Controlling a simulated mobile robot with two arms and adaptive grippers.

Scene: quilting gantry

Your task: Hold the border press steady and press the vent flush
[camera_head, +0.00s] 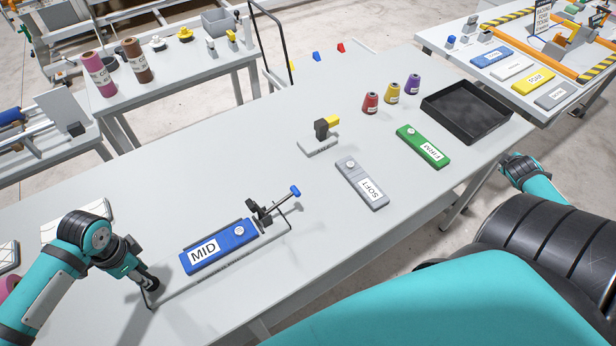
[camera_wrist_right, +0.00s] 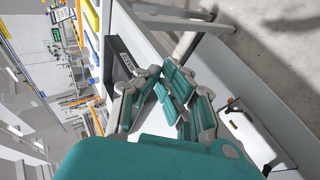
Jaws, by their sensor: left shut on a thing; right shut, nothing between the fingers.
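The border press (camera_head: 222,270) is a pale base on the near side of the long table, with a thin dark handle at each end. A blue block labelled MID (camera_head: 215,250) lies in it, with a round white vent (camera_head: 239,230) on top near its right end. A toggle clamp (camera_head: 262,212) with a blue-tipped lever stands at the press's right end. My left gripper (camera_head: 149,284) is shut on the press's left handle. My right gripper (camera_wrist_right: 166,82) is shut and empty, beyond the table's right edge, far from the press.
A grey SOFT block (camera_head: 362,186), a green FIRM block (camera_head: 421,147), a small fixture with a yellow part (camera_head: 318,143), several thread cones (camera_head: 391,93) and a black tray (camera_head: 467,110) stand farther right. The table between the press and the SOFT block is clear.

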